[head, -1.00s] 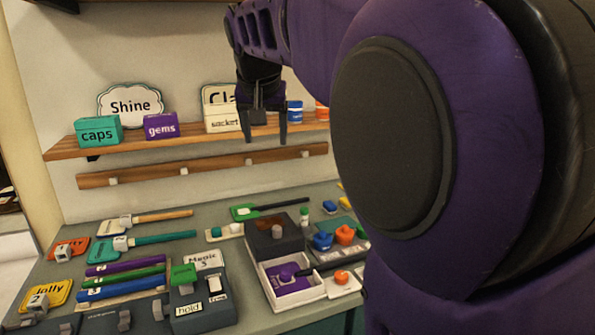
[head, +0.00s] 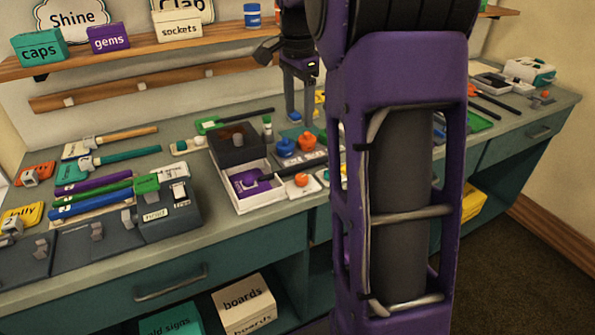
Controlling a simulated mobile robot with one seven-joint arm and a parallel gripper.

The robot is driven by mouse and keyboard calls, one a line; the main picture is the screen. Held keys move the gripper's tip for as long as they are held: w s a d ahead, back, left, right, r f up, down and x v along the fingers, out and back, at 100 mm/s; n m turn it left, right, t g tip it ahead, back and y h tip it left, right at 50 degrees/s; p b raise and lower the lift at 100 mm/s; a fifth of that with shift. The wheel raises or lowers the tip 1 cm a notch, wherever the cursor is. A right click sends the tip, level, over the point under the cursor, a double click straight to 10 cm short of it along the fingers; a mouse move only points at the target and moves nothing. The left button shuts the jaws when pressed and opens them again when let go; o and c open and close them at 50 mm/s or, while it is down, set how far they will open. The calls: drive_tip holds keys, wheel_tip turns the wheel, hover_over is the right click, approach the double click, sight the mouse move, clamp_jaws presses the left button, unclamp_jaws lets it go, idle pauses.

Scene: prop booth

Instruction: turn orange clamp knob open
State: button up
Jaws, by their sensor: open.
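An orange knob (head: 307,141) stands on a teal-green base toward the back of the bench, just right of a similar blue knob (head: 286,147). A smaller round orange piece (head: 301,180) sits on a white plate nearer the front edge; I cannot tell for sure which orange piece belongs to the clamp. My gripper (head: 300,116) points down with its two fingers apart and nothing between them. In the picture its fingertips are just above the orange and blue knobs; the exact gap cannot be told.
A dark box (head: 238,139) and a white tray (head: 232,203) with a purple item stand left of the knobs. The shelf (head: 120,66) is behind. My arm hides the bench right of the knobs.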

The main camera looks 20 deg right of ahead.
drive_tip(key=d+m, duration=0.1)
drive_tip(key=b, duration=0.3)
approach(302, 177)
drive_tip(key=f, duration=0.8)
drive_tip(key=shift+w+d+f, duration=0.15)
drive_tip(key=shift+w+f, duration=0.1)
drive_tip(key=shift+f, duration=0.05)
drive_tip(key=shift+c, duration=0.2)
clamp_jaws()
